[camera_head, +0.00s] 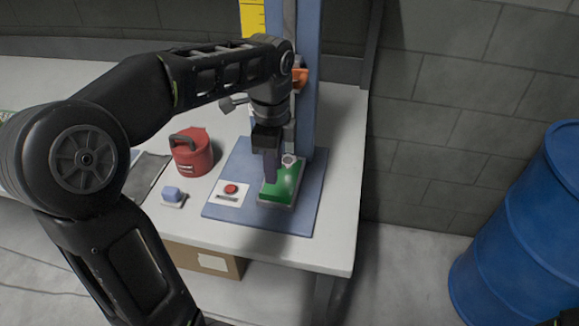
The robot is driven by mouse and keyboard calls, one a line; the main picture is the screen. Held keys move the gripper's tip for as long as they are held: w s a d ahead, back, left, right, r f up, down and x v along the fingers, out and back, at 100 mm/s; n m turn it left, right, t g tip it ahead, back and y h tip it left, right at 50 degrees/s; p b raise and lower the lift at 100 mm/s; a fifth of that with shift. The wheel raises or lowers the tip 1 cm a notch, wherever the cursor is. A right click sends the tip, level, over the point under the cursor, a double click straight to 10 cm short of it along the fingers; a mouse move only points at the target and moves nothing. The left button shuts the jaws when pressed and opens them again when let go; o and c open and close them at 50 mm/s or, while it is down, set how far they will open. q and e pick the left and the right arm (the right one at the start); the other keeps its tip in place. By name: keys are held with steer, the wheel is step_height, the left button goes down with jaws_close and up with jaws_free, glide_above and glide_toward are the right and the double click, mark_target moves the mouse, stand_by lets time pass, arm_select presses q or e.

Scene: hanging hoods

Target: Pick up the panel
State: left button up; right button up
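The panel (284,187) is a small green block with a pale edge. It lies on the blue base plate (292,222) of a press-like stand on the white table. My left arm reaches in from the left, and my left gripper (272,176) points down at the panel's left part. The fingers overlap the panel in the picture, and I cannot tell whether they touch it or how far apart they are. My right gripper is not in view.
A blue upright column (309,90) rises behind the panel. A blue barrel (525,230) stands at right. The table (341,200) ends at right.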

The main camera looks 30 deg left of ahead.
mark_target(275, 195)
arm_select(q)
steer(key=shift+s, duration=0.25)
steer(key=shift+f, duration=1.3)
steer(key=shift+f, duration=0.1)
step_height(275, 195, down, 5)
steer(key=shift+p, duration=0.3)
steer(key=shift+d, duration=0.1)
jaws_close()
stand_by(0.9)
